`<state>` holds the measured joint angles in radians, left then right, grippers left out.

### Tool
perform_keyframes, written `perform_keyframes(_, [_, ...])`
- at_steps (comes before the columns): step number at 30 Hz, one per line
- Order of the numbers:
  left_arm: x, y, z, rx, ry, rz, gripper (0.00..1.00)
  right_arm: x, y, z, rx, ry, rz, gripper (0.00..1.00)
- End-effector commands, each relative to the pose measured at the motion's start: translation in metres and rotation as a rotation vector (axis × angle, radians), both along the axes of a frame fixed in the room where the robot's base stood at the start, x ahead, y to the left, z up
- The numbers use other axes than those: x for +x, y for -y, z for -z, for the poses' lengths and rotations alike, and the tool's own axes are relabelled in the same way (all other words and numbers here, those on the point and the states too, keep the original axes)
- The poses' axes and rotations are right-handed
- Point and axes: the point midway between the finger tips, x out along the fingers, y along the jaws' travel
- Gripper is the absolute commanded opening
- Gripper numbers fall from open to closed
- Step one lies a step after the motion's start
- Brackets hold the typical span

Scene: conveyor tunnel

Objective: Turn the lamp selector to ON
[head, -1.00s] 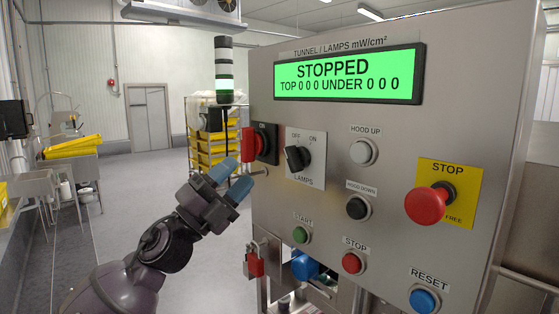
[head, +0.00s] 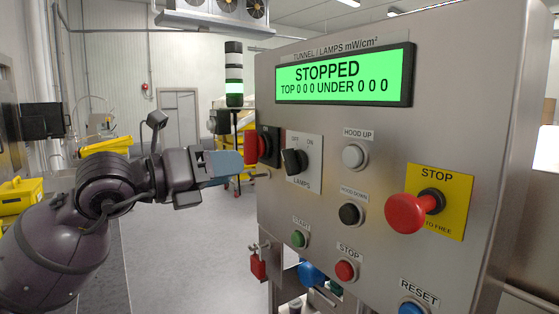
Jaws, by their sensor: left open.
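The lamp selector (head: 293,161) is a black knob on a pale plate (head: 304,176) marked OFF, ON and LAMPS, on the left part of the steel control panel. Its handle tilts up to the left, toward OFF. My left gripper (head: 238,164) has blue fingertips and points right, level with the knob. It is to the left of the selector, apart from it, with the red and black isolator switch (head: 266,147) between them in the picture. It is open and empty. The display (head: 345,77) reads STOPPED, TOP 0 0 0 UNDER 0 0 0. My right gripper is not in view.
A red STOP mushroom button (head: 405,213) sticks out at the right. A red padlock (head: 258,266) hangs below the isolator.

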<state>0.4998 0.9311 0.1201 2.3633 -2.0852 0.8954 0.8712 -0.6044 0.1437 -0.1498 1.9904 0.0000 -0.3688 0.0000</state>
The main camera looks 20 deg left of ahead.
Motion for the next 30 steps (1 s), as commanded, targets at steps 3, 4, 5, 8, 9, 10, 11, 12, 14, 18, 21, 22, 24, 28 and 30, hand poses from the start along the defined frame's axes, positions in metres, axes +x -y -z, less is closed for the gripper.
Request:
perform_keyframes(3, [0.005,0.005,-0.001,-0.007,-0.002,0.003,0.41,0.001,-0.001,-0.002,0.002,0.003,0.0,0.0])
perform_keyframes(4, [0.007,0.006,-0.002,-0.007,0.0,0.003,0.41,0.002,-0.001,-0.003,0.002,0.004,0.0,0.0])
perform_keyframes(5, [0.01,0.008,-0.002,-0.008,-0.001,0.003,0.41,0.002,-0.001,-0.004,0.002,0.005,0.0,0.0])
perform_keyframes(8, [0.021,0.018,-0.002,-0.007,0.0,0.006,0.41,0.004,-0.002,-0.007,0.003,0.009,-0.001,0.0])
perform_keyframes(9, [0.026,0.022,-0.003,-0.009,0.0,0.005,0.41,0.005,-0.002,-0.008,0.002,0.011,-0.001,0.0])
perform_keyframes(10, [0.031,0.025,-0.003,-0.009,0.0,0.005,0.41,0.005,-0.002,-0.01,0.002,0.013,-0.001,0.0])
perform_keyframes(11, [0.035,0.028,-0.003,-0.008,-0.001,0.006,0.41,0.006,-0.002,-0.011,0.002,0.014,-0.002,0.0])
perform_keyframes(12, [0.04,0.033,-0.003,-0.007,0.001,0.004,0.41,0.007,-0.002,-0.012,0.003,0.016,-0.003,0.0])
perform_keyframes(14, [0.048,0.039,-0.003,-0.007,0.0,0.006,0.41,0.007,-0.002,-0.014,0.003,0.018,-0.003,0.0])
perform_keyframes(18, [0.065,0.052,-0.002,-0.006,0.001,0.005,0.41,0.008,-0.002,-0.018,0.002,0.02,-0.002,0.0])
perform_keyframes(21, [0.074,0.059,-0.002,-0.007,-0.001,0.005,0.41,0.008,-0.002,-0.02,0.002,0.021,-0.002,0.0])
perform_keyframes(22, [0.076,0.06,-0.002,-0.007,-0.001,0.005,0.41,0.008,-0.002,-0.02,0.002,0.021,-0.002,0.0])
perform_keyframes(24, [0.08,0.063,-0.002,-0.007,0.0,0.006,0.41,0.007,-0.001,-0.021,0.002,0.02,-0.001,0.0])
perform_keyframes(28, [0.084,0.066,-0.001,-0.006,0.0,0.005,0.41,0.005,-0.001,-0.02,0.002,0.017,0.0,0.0])
perform_keyframes(30, [0.084,0.066,0.0,-0.006,0.0,0.004,0.41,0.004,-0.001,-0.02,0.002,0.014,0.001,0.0])
